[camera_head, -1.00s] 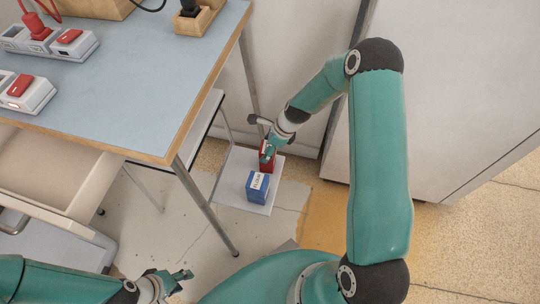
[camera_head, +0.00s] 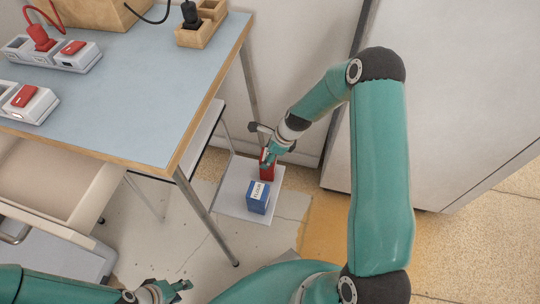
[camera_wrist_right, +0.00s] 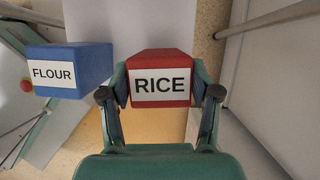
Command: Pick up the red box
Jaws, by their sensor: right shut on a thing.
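The red box (camera_wrist_right: 160,65) has a white label reading RICE. In the right wrist view it sits between the two fingers of my right gripper (camera_wrist_right: 160,92), which is shut on its sides. In the head view the red box (camera_head: 267,165) is partly hidden by my right gripper (camera_head: 268,158), at the back of a small white board. My left gripper (camera_head: 172,289) is at the bottom left, away from the box; its fingertips look apart, with nothing between them.
A blue box (camera_head: 258,198) labelled FLOUR stands on the white board (camera_head: 232,195) in front of the red box. A blue-topped table (camera_head: 150,90) with a metal leg is to the left. A grey cabinet (camera_head: 440,110) stands at the right.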

